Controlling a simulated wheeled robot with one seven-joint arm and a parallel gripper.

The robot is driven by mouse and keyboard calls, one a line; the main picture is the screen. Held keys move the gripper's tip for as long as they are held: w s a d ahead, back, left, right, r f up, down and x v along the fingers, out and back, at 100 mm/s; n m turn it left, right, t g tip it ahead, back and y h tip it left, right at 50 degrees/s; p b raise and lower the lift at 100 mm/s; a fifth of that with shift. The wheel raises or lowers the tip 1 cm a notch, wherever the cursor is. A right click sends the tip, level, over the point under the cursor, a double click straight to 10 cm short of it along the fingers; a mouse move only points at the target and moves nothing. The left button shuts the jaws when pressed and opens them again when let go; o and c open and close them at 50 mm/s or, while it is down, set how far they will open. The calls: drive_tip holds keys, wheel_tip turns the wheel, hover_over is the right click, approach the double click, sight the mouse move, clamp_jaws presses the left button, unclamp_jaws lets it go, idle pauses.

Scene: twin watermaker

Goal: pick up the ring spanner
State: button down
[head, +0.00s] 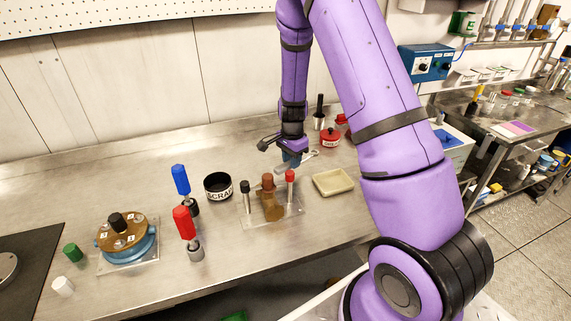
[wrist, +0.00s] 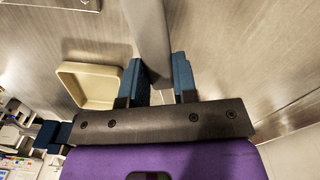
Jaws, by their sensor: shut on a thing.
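The ring spanner (head: 311,155) is a grey metal bar, partly hidden behind my gripper in the head view. Its ring end seems to show just right of the gripper. In the wrist view the spanner (wrist: 149,35) runs down from the top edge to between the blue fingers. My gripper (head: 291,160) points down over the back of the bench. In the wrist view my gripper (wrist: 158,80) is shut on the spanner's shaft. I cannot tell whether the spanner touches the bench.
A brown valve on a clear base (head: 271,203) stands just in front. A cream tray (head: 333,182) lies to the right, a black SCRAP bowl (head: 218,187) to the left. A red container (head: 330,138) stands behind. Blue (head: 181,180) and red (head: 184,222) handled tools stand upright at left.

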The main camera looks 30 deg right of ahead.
drive_tip(key=s+d, duration=0.3)
drive_tip(key=s+d+r, duration=0.1)
drive_tip(key=s+d, duration=0.2)
drive_tip(key=d, duration=0.1)
drive_tip(key=s+d, duration=0.3)
drive_tip(key=shift+s+d+r, duration=0.1)
drive_tip(key=shift+d+r, duration=0.05)
drive_tip(key=shift+d, duration=0.1)
